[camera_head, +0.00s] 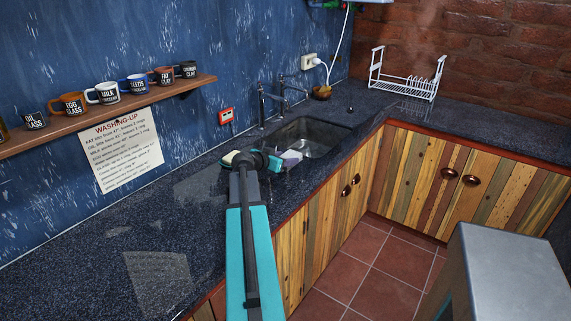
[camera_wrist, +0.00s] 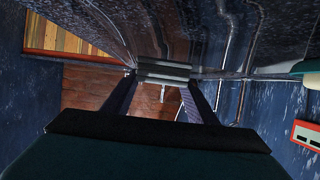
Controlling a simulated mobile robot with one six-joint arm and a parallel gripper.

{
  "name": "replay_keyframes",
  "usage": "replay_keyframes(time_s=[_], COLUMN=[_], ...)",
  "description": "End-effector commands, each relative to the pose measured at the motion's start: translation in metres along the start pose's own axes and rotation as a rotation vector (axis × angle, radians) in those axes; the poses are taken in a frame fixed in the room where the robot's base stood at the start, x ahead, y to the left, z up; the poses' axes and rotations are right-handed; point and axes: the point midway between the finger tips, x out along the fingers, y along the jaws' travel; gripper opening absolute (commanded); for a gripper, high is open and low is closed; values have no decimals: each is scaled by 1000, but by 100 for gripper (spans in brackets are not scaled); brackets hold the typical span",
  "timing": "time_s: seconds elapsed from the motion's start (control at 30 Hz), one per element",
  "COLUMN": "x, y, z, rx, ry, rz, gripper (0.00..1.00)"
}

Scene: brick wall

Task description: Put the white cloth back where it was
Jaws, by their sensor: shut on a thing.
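My gripper (camera_head: 284,161) is low over the counter at the near left edge of the sink. It is shut on a small pale thing, which I take to be the white cloth (camera_head: 292,155). The cloth shows as a whitish patch at the gripper's tip, beside the basin opening. In the wrist view my gripper's fingers (camera_wrist: 163,78) come together on a grey, shaded strip. Most of the cloth is hidden, and I cannot tell whether it touches the counter.
The sink basin (camera_head: 313,137) lies just beyond my gripper, with taps (camera_head: 262,106) behind it. A white dish rack (camera_head: 405,80) stands at the back right. The counter (camera_head: 130,235) at the near left is clear.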

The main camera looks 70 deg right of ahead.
Motion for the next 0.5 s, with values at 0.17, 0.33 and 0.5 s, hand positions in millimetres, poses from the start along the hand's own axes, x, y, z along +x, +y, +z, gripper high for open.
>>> replay_keyframes(time_s=[0.17,0.33,0.5], x=[6,9,10], y=[0,0,0], z=[14,23,24], rx=[-2,-1,0], ry=[-1,0,1], rz=[0,-1,-1], gripper=[28,28,28])
